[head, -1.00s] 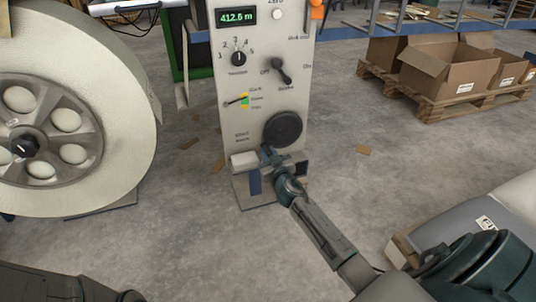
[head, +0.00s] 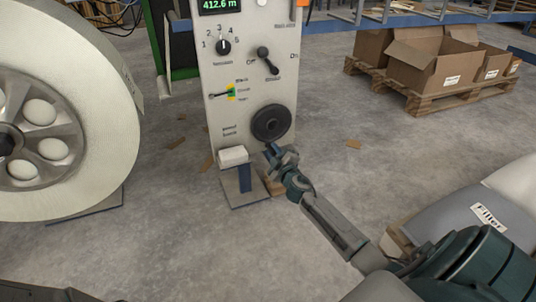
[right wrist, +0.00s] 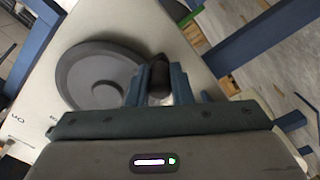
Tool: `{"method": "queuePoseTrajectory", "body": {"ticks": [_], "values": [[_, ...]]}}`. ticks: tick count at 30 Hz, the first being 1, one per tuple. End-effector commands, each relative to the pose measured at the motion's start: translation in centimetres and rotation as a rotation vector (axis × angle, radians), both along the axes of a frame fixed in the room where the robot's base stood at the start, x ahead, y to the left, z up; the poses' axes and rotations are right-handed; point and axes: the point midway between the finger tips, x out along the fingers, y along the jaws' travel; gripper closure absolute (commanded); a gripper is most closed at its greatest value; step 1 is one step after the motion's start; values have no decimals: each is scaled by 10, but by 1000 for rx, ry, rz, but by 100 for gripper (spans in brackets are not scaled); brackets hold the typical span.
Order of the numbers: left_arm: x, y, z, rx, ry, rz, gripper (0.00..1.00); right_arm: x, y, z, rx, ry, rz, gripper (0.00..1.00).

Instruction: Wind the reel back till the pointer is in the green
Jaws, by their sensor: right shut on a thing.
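The dark handwheel (head: 271,123) sits low on the grey panel (head: 252,60). My right gripper (head: 273,149) is at its lower rim; in the right wrist view, its blue fingers (right wrist: 160,85) are shut on the wheel's dark handle (right wrist: 158,72), beside the wheel disc (right wrist: 95,75). The small gauge (head: 231,92) has a thin dark pointer (head: 218,95) running toward its coloured strip; it is too small to tell which colour it meets. The readout (head: 221,5) shows 412.6 m. The big pale reel (head: 105,110) fills the left. My left gripper is not in view.
A tension knob (head: 223,47) and brake lever (head: 268,61) are above the wheel. A white block (head: 233,156) juts out at the panel's lower left. Cardboard boxes (head: 428,65) on a pallet stand back right. Open concrete floor lies between.

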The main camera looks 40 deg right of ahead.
Motion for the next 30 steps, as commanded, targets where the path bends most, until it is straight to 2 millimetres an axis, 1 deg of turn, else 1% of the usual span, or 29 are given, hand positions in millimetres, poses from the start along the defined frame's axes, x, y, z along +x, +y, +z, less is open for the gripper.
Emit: {"method": "queuePoseTrajectory", "body": {"ticks": [1, 3, 13, 21, 30], "values": [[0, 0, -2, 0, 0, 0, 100, -2, -6, -4, -36, 16, -8, 100], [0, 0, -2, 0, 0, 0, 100, -3, -10, -4, -82, 26, -7, 100], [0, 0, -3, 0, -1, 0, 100, -6, -22, -2, -224, 59, -7, 100], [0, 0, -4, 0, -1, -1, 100, -6, -25, -2, -257, 66, -7, 100], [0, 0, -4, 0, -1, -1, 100, -6, -25, -1, -256, 66, -7, 100]]}}
